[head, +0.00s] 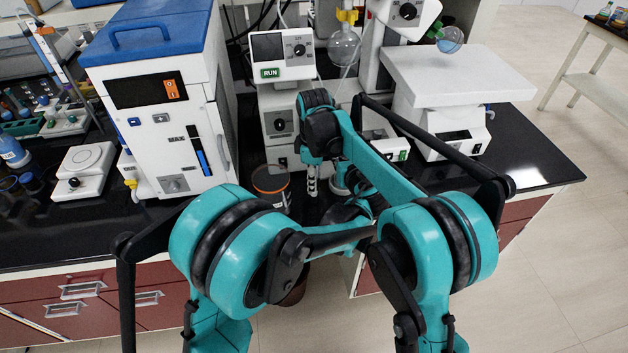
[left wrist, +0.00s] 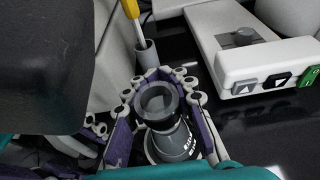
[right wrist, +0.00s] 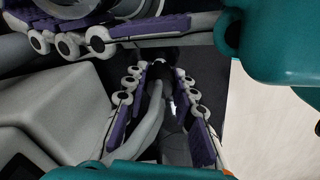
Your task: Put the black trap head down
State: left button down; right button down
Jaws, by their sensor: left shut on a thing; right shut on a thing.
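My right gripper (head: 312,180) hangs low in front of the white instrument in the middle of the bench. In the right wrist view its purple-padded fingers (right wrist: 162,100) are shut around a dark piece, apparently the black trap head (right wrist: 162,73), with a grey curved tube beside it. Most of that piece is hidden. In the left wrist view my left gripper (left wrist: 160,105) is shut around a dark grey, round-mouthed vessel (left wrist: 174,142) with pale lettering, which looks upright. Part of the left gripper also shows beside the right one in the right wrist view. My arms hide much of this in the head view.
A white box with buttons (head: 385,145) stands right of the grippers. A jar with an orange rim (head: 271,184) stands left of them. A RUN instrument (head: 283,55) stands behind. A blue-topped white cabinet (head: 160,90) bounds the left. Bare black bench (head: 535,150) lies at right.

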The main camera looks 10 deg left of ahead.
jog(key=c, duration=1.2)
grip_release()
notch_tip(320, 180, up, 12)
jog(key=shift+r, duration=0.1)
pick_arm(q)
jog(key=c, duration=1.5)
grip_release()
jog(key=shift+r, duration=0.1)
